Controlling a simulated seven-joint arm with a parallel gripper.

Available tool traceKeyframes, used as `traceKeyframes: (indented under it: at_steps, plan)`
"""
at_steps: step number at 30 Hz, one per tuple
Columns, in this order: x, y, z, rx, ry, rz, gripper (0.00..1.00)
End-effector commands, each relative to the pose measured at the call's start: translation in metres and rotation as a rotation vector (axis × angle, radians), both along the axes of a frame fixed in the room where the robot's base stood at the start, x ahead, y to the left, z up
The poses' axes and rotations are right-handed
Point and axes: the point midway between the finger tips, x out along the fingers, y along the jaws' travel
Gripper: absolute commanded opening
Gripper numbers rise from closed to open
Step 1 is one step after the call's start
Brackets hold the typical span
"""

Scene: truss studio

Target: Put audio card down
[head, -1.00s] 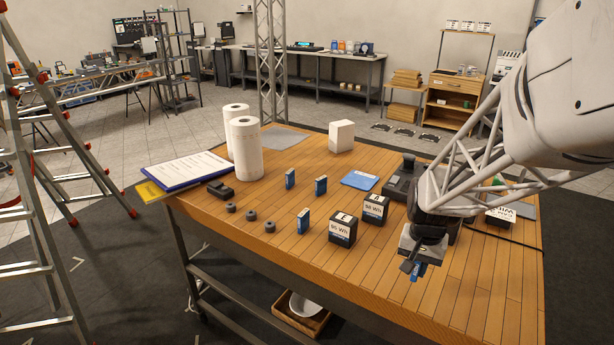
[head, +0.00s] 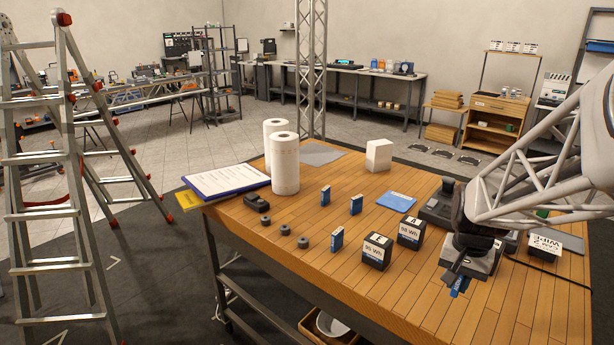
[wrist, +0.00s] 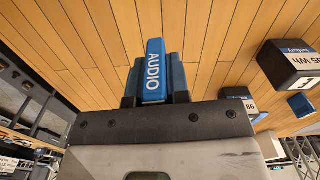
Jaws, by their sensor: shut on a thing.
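My gripper (head: 456,281) is shut on the blue audio card (head: 459,288) over the right front part of the wooden table (head: 400,308). In the wrist view the card (wrist: 153,72) stands out between the two fingers, with the white word AUDIO facing the camera. I cannot tell whether the card's lower end touches the table. Three similar small blue cards stand upright on the table: one at the back (head: 325,196), one to its right (head: 356,205) and one nearer the front (head: 336,239).
Two black-and-white 98 Wh batteries (head: 376,251) (head: 410,233) stand left of my gripper. A flat blue item (head: 396,202) and a black device (head: 438,205) lie behind. Paper rolls (head: 285,165), a white box (head: 378,155) and small black cylinders (head: 284,229) stand further off. The front boards are clear.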

Motion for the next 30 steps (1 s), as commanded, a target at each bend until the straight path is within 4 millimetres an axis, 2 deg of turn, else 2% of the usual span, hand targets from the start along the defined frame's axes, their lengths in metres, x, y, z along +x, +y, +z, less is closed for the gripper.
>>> traceKeyframes:
  at_steps: [3, 14, 20, 30]
  plan:
    - [0.001, 0.0, 0.018, -0.002, -0.004, 0.0, 0.0]
    - [0.035, -0.008, 0.023, 0.001, 0.001, -0.012, 0.0]
    - [0.069, -0.016, 0.028, 0.001, 0.001, -0.022, 0.0]
    - [0.142, -0.029, 0.034, 0.001, 0.001, -0.047, 0.0]
